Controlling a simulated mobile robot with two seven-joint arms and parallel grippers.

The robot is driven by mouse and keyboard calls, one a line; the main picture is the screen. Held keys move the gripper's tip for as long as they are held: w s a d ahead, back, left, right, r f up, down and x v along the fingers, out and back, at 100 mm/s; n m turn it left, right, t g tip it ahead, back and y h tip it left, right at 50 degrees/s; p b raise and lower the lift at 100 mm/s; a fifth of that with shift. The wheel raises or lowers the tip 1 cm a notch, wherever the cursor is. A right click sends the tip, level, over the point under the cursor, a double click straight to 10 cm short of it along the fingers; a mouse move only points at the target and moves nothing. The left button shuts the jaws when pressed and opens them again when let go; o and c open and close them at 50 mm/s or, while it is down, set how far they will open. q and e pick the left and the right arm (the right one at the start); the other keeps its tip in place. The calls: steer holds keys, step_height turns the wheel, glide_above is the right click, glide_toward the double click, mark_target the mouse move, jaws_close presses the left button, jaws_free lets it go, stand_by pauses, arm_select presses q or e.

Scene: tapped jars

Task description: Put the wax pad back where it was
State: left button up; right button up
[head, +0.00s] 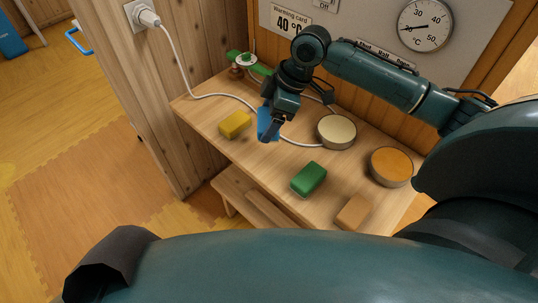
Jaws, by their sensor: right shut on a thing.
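My right gripper (270,132) reaches down from the upper right over the wooden bench. It is shut on a blue pad (264,120), which is partly hidden by the fingers. Whether the blue pad touches the bench I cannot tell. A yellow block (235,125) lies just left of it, a green block (308,179) lies nearer the front, and a tan block (354,212) lies at the front right. No label shows which of these is the wax pad. My left gripper is not in view.
Two round jars, one with cream contents (336,131) and one with orange (391,166), stand on the bench (270,165) to the right. A white cable runs from a wall plug (147,17) across the bench. A green-handled item (247,61) stands at the back left.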

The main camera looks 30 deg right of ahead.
step_height(320, 180, down, 10)
steer(key=shift+r+b, duration=0.1)
steer(key=shift+b, duration=0.45)
steer(key=o, duration=0.8)
steer(key=shift+o, duration=0.4)
steer(key=p+v, duration=0.1)
steer(key=v, duration=1.1)
